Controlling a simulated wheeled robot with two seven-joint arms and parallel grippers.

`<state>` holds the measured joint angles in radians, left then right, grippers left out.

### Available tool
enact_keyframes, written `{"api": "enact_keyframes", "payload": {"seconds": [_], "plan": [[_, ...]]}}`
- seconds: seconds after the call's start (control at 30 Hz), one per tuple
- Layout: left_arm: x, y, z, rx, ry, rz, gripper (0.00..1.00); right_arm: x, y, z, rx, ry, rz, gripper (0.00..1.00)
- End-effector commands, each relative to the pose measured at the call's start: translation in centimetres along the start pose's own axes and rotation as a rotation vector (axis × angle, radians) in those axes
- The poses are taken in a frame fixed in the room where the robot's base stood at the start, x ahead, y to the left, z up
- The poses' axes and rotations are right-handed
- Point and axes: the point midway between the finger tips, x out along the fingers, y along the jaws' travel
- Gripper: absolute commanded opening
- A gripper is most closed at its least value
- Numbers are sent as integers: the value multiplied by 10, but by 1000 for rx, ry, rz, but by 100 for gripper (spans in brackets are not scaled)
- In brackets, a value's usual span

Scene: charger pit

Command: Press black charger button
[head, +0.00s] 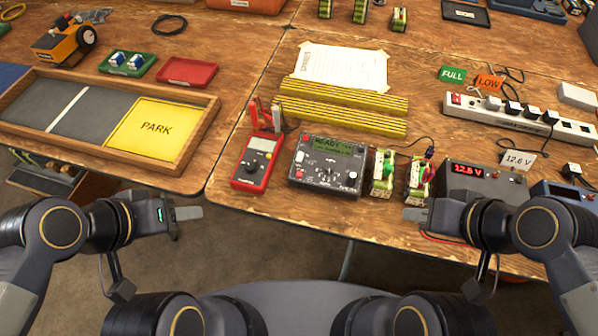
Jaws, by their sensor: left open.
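The charger (326,184) is a dark grey box near the table's front edge, with a green display reading READY. Its top face carries small red, white and dark controls. Which dark one is the black button is too small to tell. My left gripper (188,214) is open and empty, off the table's front edge, left of and nearer than the charger. My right gripper (416,214) is at the front edge, right of the charger and just in front of a green-and-white battery pack (418,180). Its fingers show edge-on, so its opening is unclear. Neither gripper touches the charger.
A red multimeter (258,162) stands close left of the charger. Another battery pack (382,172) stands close right. A power supply (472,182) reading 12.6 V lies further right. Yellow striped bars (342,108) lie behind. A framed PARK tray (190,160) is at left.

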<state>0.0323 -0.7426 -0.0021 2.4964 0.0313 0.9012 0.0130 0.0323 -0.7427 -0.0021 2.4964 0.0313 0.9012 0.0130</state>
Motion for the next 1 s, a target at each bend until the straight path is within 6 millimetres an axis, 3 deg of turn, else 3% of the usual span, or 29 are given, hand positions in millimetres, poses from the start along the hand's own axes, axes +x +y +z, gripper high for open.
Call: {"api": "enact_keyframes", "payload": {"seconds": [0.03,0.17,1.0], "plan": [[0,0,0,0,0,0,49,0,0,0,0,0,0,15],[0,0,0,0,0,0,49,0,0,0,0,0,0,0],[0,0,0,0,0,0,49,0,0,0,0,0,0,0]]}}
